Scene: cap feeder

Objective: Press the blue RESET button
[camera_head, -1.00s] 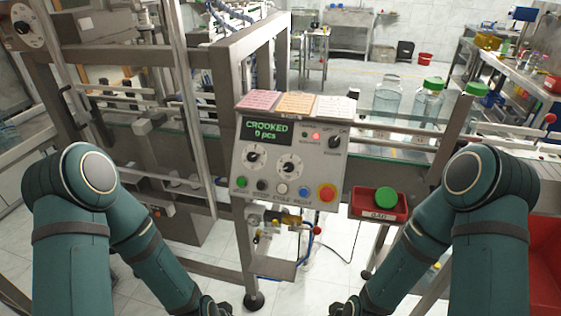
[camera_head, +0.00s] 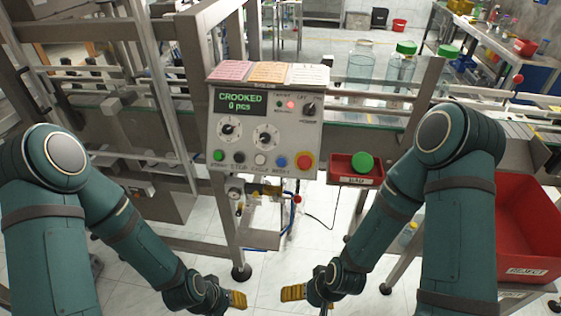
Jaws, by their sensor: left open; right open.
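The control panel (camera_head: 245,150) stands in the middle of the head view. Its screen (camera_head: 240,102) reads "CROOKED 0 pcs" and a red lamp is lit. My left gripper (camera_head: 238,299) and my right gripper (camera_head: 292,293) are low in the view, well below the panel, with yellow fingers pointing toward each other. Both are empty and touch nothing. Their finger gaps are hard to see from here.
A small red tray (camera_head: 342,170) with a green cap (camera_head: 363,163) sits right of the panel. A red REJECT bin (camera_head: 528,235) is at the right. Jars with green caps (camera_head: 401,66) stand on the conveyor behind. The frame post (camera_head: 222,215) is below the panel; open floor lies between my arms.

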